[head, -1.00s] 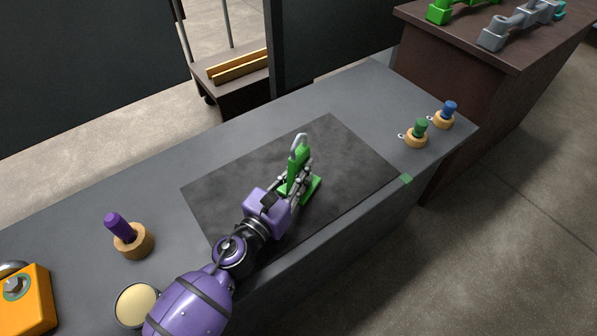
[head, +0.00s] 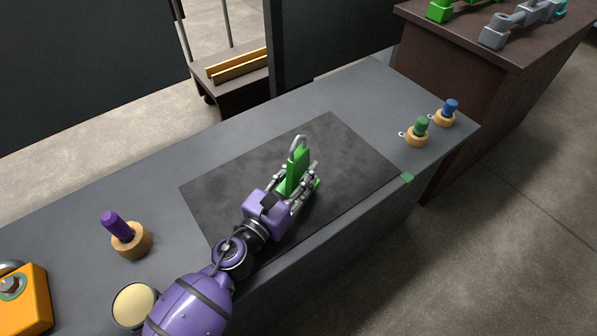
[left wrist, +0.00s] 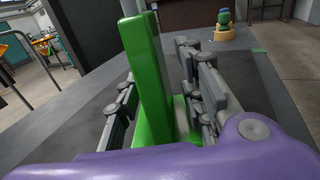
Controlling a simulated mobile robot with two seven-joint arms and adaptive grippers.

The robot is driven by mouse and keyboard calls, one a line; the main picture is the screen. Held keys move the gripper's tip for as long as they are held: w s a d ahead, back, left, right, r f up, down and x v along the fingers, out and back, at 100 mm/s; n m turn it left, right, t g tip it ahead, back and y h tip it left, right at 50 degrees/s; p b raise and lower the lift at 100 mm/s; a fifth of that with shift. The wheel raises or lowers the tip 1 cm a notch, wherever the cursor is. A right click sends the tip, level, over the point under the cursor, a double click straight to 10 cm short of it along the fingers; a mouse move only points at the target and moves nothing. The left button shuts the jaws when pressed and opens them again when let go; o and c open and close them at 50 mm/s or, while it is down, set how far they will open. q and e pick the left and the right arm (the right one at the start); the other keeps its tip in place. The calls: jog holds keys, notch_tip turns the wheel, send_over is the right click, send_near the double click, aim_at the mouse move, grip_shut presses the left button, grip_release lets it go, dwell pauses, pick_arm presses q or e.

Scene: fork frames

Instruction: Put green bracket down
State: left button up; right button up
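The green bracket (head: 295,172) stands on the dark mat (head: 225,185), its plate upright with a grey loop at its top. In the left wrist view the bracket (left wrist: 150,75) rises between the fingers, with its green foot low between them. My left gripper (head: 298,188) is open around the bracket. In the left wrist view its fingers (left wrist: 160,98) stand on both sides, with a clear gap on the right; the left finger is close to the plate. Part of the bracket's foot is hidden behind the fingers. My right gripper is not in view.
A purple-handled peg in a wooden base (head: 126,236), a cream-topped round container (head: 134,304) and an orange block (head: 22,298) are at the left. Green (head: 418,132) and blue (head: 446,114) handled pieces stand at the right end. The mat around the bracket is clear.

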pick_arm(q)
jog(key=shift+s+a+r+p, duration=0.3)
jog(key=shift+s+r+p, duration=0.1)
jog(key=shift+s, duration=0.05)
jog(key=b+v, duration=0.2)
jog(key=v, duration=0.8)
jog(key=shift+s+a+r, duration=0.1)
jog(key=shift+s+a, duration=0.2)
jog(key=shift+s, duration=0.1)
jog(key=shift+d, duration=0.1)
